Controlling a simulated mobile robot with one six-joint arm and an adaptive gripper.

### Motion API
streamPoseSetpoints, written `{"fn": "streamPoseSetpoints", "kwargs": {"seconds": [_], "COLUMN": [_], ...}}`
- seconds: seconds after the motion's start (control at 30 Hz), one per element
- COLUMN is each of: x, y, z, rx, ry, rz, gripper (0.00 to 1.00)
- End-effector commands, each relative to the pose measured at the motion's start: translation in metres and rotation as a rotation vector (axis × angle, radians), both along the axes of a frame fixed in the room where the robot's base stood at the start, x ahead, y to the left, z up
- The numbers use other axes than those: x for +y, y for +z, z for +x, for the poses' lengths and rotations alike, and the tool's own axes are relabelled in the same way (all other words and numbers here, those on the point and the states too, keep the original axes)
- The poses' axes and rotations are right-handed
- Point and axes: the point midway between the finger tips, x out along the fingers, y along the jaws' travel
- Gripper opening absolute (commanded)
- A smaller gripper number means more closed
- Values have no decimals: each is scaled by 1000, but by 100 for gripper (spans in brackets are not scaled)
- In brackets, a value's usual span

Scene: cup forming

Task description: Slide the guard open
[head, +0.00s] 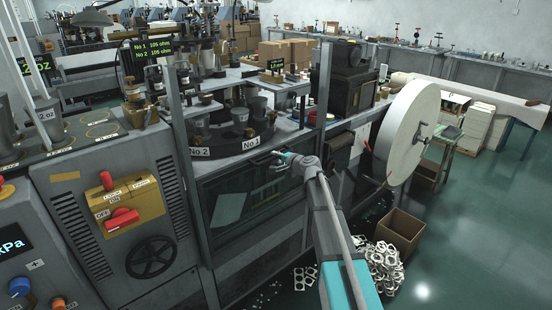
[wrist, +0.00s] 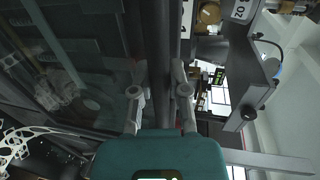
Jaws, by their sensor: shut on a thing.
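The guard (head: 262,190) is a dark see-through panel in a grey frame on the front of the cup machine, below the "No 1" and "No 2" labels. In the wrist view the guard (wrist: 95,60) fills the left side, turned on its side. My gripper (head: 284,157) is at the top edge of the guard, toward its right part. In the wrist view my gripper (wrist: 160,95) has its two fingers on either side of a dark bar along that edge, shut on it. The exact contact is hard to make out.
The turntable (head: 228,140) with grey cups stands in the opening above the guard. A large white paper roll (head: 405,120) is right of my arm. A cardboard box (head: 400,231) and a heap of paper scraps (head: 380,262) lie on the floor.

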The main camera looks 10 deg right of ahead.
Motion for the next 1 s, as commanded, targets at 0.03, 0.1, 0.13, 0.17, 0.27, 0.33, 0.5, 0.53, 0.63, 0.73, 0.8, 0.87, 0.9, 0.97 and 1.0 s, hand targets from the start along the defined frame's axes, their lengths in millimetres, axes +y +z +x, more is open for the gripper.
{"fn": "streamPoseSetpoints", "kwargs": {"seconds": [0.03,0.1,0.13,0.17,0.27,0.33,0.5,0.53,0.63,0.73,0.8,0.87,0.9,0.97,1.0], "x": [0,0,0,0,0,0,0,0,0,0,0,0,0,0,0], "y": [-8,-12,-13,-14,-16,-16,-15,-15,-15,-15,-15,-15,-15,-15,-15], "z": [0,0,0,0,0,0,0,0,0,0,0,0,0,0,0], "rx": [0,0,0,0,0,0,1,1,0,0,0,0,0,0,0], "ry": [1,1,1,1,1,1,1,1,1,1,1,1,1,0,0], "rz": [-1,-1,-1,-1,-1,-1,0,0,0,0,0,0,0,0,0], "gripper": [0,0,0,0,0,0,0,0,0,34,47,57,57,57,57]}}
